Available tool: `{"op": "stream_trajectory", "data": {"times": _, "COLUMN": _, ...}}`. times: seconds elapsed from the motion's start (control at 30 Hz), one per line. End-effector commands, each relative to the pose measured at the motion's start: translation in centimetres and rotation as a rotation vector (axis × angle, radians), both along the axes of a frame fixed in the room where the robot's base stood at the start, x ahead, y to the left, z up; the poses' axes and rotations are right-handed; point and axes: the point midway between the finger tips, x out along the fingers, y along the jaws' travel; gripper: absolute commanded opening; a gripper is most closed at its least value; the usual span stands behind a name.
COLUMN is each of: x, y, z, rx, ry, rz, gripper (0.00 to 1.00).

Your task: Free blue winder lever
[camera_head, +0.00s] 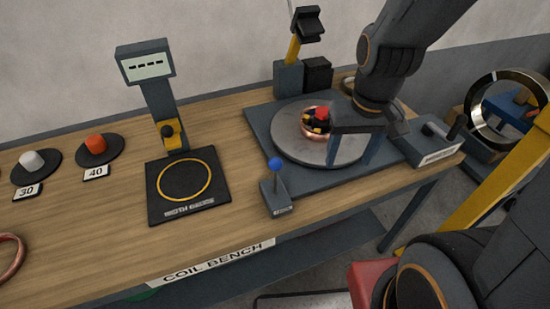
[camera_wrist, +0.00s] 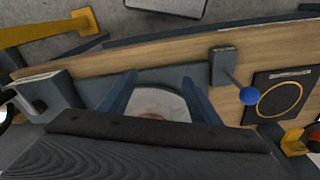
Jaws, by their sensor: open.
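The blue-knobbed lever (camera_head: 274,164) stands roughly upright from a small dark base (camera_head: 275,197) at the front left of the winder plate. In the wrist view the blue knob (camera_wrist: 248,96) is right of my fingers. My gripper (camera_head: 353,160) is open, pointing down over the right part of the round winder table (camera_head: 285,140), well right of the lever and apart from it. In the wrist view my open gripper (camera_wrist: 158,88) shows two fingers with the pale winder disc between them. A copper coil (camera_head: 305,127) sits on the disc around a hub with a red top.
Left of the lever is a black scale pad (camera_head: 205,205) with a display post (camera_head: 145,65). Farther left are a red weight (camera_head: 96,143) and a white weight (camera_head: 31,160). A box with a black handle (camera_head: 432,140) stands at the right.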

Motion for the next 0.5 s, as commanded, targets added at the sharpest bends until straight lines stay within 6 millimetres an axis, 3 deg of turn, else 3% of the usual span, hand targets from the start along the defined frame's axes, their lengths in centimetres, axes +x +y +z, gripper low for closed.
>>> {"op": "stream_trajectory", "data": {"times": 0.03, "x": 0.0, "y": 0.0, "z": 0.0, "rx": 0.000, "ry": 0.000, "rz": 0.000, "gripper": 0.52}}
{"op": "stream_trajectory", "data": {"times": 0.17, "x": 0.5, "y": 0.5, "z": 0.3, "rx": -0.001, "ry": 0.002, "rz": 0.016, "gripper": 0.30}}
{"op": "stream_trajectory", "data": {"times": 0.33, "x": 2.6, "y": 3.3, "z": 2.0, "rx": -0.006, "ry": 0.024, "rz": 0.099, "gripper": 0.02}}
{"op": "stream_trajectory", "data": {"times": 0.5, "x": 5.3, "y": 8.5, "z": 4.9, "rx": -0.021, "ry": 0.065, "rz": 0.234, "gripper": 0.00}}
